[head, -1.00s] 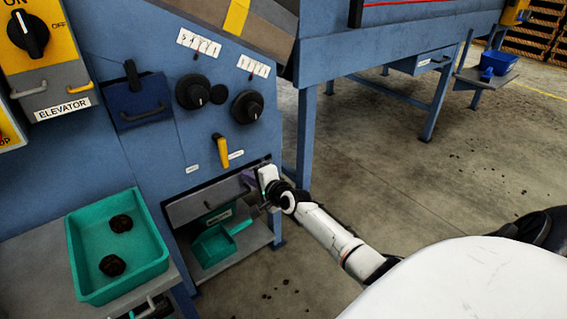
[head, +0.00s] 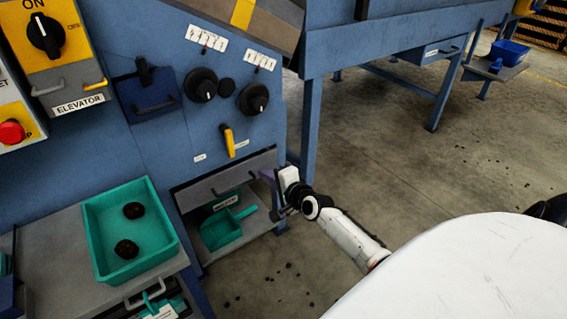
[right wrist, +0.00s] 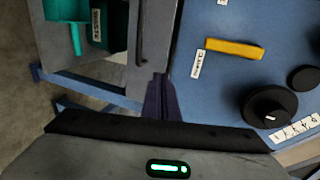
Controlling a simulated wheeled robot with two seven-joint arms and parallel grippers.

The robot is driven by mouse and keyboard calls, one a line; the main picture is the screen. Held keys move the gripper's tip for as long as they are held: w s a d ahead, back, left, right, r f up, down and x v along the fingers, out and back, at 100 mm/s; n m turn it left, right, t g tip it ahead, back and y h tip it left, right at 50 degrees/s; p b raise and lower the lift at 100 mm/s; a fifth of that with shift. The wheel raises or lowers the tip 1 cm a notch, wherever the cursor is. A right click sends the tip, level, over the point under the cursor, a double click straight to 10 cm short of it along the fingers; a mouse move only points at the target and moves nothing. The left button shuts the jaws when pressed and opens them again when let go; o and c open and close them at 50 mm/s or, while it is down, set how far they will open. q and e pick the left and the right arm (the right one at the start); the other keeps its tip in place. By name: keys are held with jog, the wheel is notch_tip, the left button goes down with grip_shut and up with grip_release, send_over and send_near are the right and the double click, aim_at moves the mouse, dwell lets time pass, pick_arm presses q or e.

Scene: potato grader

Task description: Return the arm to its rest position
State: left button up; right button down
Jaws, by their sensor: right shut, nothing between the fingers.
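My right gripper (head: 268,178) is in front of the right end of a grey flap (head: 205,193) low on the blue machine. Its purple fingers are together and hold nothing; they also show in the right wrist view (right wrist: 158,98). There they appear beside the flap's dark handle (right wrist: 141,35), and I cannot tell whether they touch the flap. My right arm (head: 350,240) reaches in from the lower right, over the floor. My left gripper does not show in the head view.
Below the flap is an opening with a green scoop-like container (head: 222,232). Left of it, a green tray (head: 93,235) holds two dark lumps. Above are black dials (head: 201,85) and a yellow lever (head: 229,140). The floor (head: 400,170) to the right is mostly clear.

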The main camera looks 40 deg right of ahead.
pick_arm(q)
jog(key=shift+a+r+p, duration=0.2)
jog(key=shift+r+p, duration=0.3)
jog(key=shift+p, duration=0.35)
pick_arm(e)
jog(key=v, duration=0.6)
jog(key=shift+s, duration=0.15)
